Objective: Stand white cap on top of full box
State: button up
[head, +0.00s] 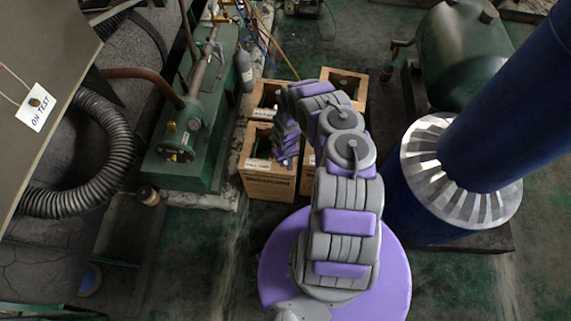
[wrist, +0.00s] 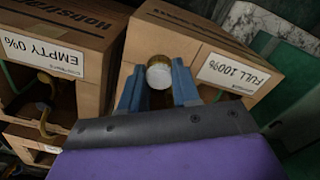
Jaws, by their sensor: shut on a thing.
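In the wrist view my gripper (wrist: 157,84) has its two blue fingers closed on either side of the white cap (wrist: 159,74). The cap has a round white face and a yellowish side. The full box (wrist: 190,45), a brown carton labelled FULL 100%, is right behind the cap; I cannot tell whether the cap touches it. In the head view the full box (head: 270,184) is the front left carton, with an open top.
Other open cartons stand around it, including one labelled EMPTY 0% (wrist: 85,30) on the left in the wrist view. In the head view a green machine (head: 190,145) is left of the cartons. A large blue column (head: 510,115) stands at right.

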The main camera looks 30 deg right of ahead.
aim_at(286, 162)
notch_tip(286, 162, down, 4)
jog(key=shift+a+r+b, duration=0.1)
jog(key=shift+r+b, duration=0.05)
jog(key=shift+b, duration=0.6)
jog(key=shift+r, duration=0.15)
jog(key=o, duration=1)
